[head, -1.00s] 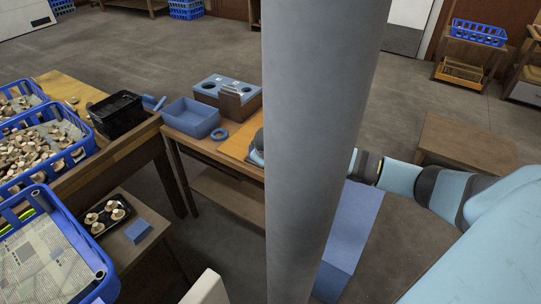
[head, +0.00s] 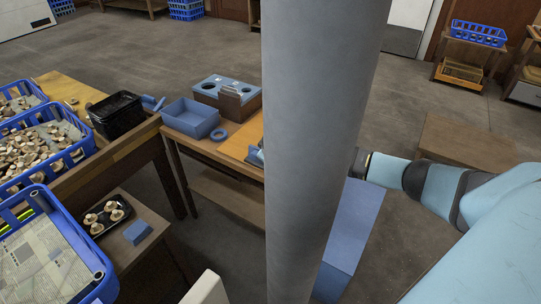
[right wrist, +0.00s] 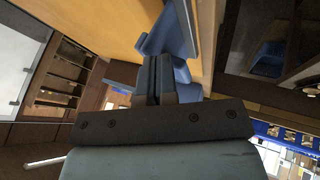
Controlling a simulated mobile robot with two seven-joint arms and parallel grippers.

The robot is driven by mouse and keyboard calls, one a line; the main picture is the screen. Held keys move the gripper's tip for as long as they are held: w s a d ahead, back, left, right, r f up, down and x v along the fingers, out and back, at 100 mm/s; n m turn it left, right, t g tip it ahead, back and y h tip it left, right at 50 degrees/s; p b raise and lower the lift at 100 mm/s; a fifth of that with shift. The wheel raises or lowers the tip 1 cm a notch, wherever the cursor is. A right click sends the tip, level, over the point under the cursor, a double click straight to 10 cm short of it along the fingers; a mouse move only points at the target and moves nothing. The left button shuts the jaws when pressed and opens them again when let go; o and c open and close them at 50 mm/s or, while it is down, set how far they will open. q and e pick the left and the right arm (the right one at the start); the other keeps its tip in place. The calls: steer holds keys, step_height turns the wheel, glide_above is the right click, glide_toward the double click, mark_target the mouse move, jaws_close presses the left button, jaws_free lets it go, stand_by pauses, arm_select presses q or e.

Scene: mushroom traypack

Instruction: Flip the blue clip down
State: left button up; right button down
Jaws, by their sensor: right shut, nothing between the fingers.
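In the right wrist view my right gripper (right wrist: 155,62) is shut, its two dark fingers side by side with nothing between them. A blue part (right wrist: 178,38), which looks like the clip, stands just beyond and beside the fingertips, over an orange-tan tabletop (right wrist: 110,25). I cannot tell whether the fingers touch it, or how far it is tilted. In the head view the grey column hides my right gripper; only the right arm shows to its right. A small blue piece (head: 255,156) shows at the column's left edge on the table. My left gripper is not in view.
The table left of the column holds a blue bin (head: 190,120), a blue ring (head: 219,135) and a blue-topped box with holes (head: 226,84). A black crate (head: 117,116) and blue crates of mushrooms (head: 62,183) stand further left. A small tray (head: 122,223) holds several mushrooms.

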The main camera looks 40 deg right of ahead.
steer(key=shift+d+r+p, duration=0.1)
steer(key=shift+p, duration=0.2)
steer(key=shift+w+d, duration=0.1)
